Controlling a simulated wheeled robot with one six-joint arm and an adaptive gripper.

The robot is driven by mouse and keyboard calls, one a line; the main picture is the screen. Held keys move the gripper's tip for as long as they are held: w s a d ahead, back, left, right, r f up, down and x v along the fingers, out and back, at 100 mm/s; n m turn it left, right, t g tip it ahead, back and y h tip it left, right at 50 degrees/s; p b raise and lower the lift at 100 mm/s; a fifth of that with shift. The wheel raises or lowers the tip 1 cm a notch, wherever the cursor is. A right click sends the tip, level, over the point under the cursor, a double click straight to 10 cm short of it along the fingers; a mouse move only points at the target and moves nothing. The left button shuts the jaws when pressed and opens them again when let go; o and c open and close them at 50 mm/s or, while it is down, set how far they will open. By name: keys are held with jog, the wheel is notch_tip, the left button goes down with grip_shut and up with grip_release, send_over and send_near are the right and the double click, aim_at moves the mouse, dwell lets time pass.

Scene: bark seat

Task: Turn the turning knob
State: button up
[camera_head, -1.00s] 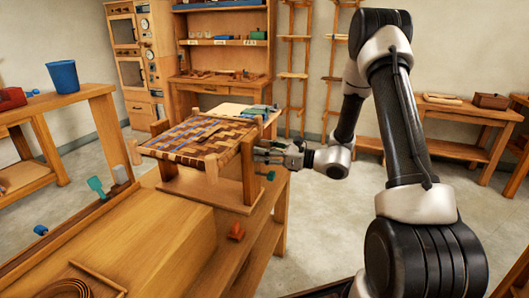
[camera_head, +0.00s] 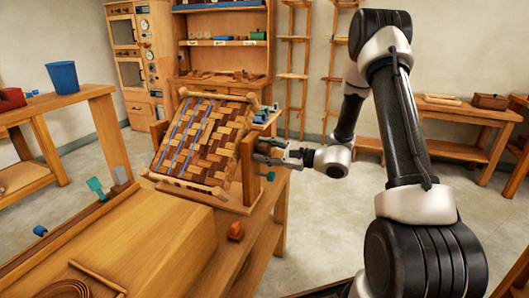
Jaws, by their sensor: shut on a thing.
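The woven bark seat panel (camera_head: 205,140), brown and tan with blue strips, hangs in a wooden stand (camera_head: 250,170) on the bench. It is steeply tilted, its top edge leaning back and its lower edge toward the front left. My gripper (camera_head: 266,156) is at the right side of the stand, shut on the turning knob there. The fingers and the stand's post hide most of the knob, so its shape cannot be made out. A small teal piece (camera_head: 270,176) shows just below the gripper.
The bench holds a wooden box (camera_head: 145,245), a small orange block (camera_head: 236,231) and a coiled strip (camera_head: 68,288). A side table with a blue bucket (camera_head: 62,77) stands at the left. Shelves stand behind. The floor at the right is open.

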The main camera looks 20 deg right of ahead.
jog(key=n, duration=0.4)
jog(key=shift+w+d+r+n, duration=0.1)
jog(key=shift+n, duration=0.2)
jog(key=n, duration=0.3)
jog(key=shift+r+n, duration=0.1)
jog(key=shift+n, duration=0.2)
jog(key=n, duration=0.7)
jog(key=shift+r, duration=0.25)
jog(key=n, duration=0.6)
jog(key=shift+r+n, duration=0.15)
jog(key=shift+n, duration=0.15)
jog(key=n, duration=0.6)
jog(key=shift+s+a, duration=0.2)
jog(key=shift+s, duration=0.1)
jog(key=o, duration=1)
jog(key=shift+o, duration=0.2)
jog(key=shift+r, duration=0.1)
